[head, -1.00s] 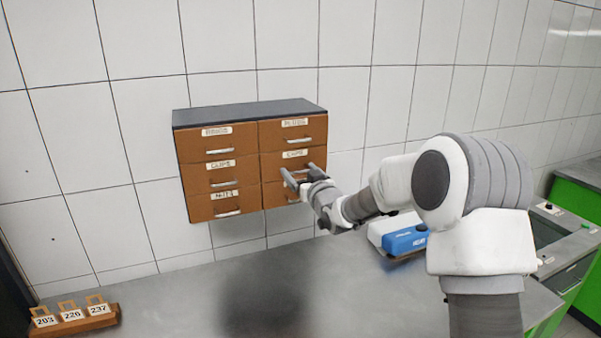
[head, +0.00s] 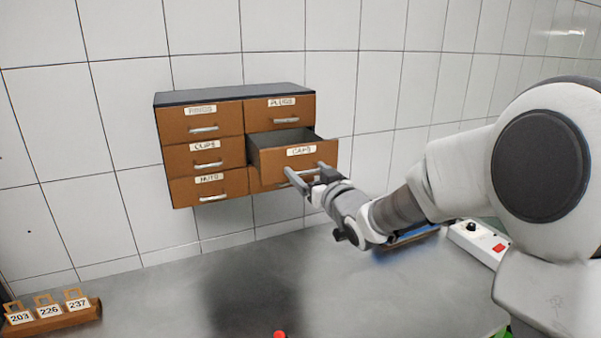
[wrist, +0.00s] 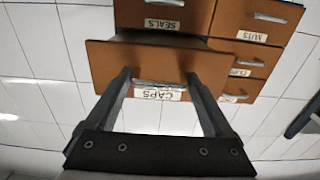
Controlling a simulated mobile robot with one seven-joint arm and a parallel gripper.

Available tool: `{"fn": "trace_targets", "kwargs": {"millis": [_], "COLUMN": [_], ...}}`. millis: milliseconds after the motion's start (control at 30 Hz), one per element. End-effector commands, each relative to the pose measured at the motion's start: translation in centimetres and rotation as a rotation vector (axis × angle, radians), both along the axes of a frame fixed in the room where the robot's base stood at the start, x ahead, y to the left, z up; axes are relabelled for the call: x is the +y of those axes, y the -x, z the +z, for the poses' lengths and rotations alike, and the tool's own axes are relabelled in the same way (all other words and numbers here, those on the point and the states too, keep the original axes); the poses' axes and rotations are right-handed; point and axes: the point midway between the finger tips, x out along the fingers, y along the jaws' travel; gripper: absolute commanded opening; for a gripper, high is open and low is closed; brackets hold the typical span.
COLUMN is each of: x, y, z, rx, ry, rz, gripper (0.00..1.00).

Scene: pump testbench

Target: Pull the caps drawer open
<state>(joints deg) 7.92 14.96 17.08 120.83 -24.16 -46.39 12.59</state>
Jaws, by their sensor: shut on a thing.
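The caps drawer (head: 262,160) stands pulled out of the brown cabinet (head: 205,126), in its right column, below the plugs drawer. Its grey inner side and a strip of its dark inside show. My gripper (head: 305,174) is at the drawer front, shut on the drawer's handle. In the wrist view the drawer front (wrist: 105,62) is upside down, with its caps label (wrist: 158,94). There the two fingers of my gripper (wrist: 159,78) reach to either side of the metal handle (wrist: 158,84).
The other drawers look shut, including the plugs drawer (head: 262,112) and the nuts drawer (head: 180,191). A grey bench (head: 180,290) lies below. A number-tag rack (head: 60,322) stands at left. A white control box (head: 480,245) and a blue thing (head: 405,242) are at right.

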Motion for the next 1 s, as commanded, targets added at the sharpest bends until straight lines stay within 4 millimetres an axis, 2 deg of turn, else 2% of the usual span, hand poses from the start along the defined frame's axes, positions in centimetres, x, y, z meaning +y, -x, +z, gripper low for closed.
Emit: {"fn": "trace_targets", "kwargs": {"millis": [33, 400, 433, 500, 767, 867, 1000], "x": [-0.7, -0.8, -0.8, -0.8, -0.7, -1.0, -1.9], "y": [0.2, 0.5, 0.5, 0.5, 0.7, 1.4, 3.3], "z": [0.1, 0.2, 0.2, 0.2, 0.1, 0.1, 0.0], "rx": [-0.005, -0.003, -0.003, -0.003, -0.003, -0.004, -0.003], "ry": [-0.001, -0.003, -0.003, -0.003, -0.001, 0.000, 0.001], "rz": [-0.011, -0.012, -0.012, -0.012, -0.007, -0.006, -0.008], "gripper": [0.00, 0.00, 0.88, 1.00, 1.00, 1.00, 1.00]}}
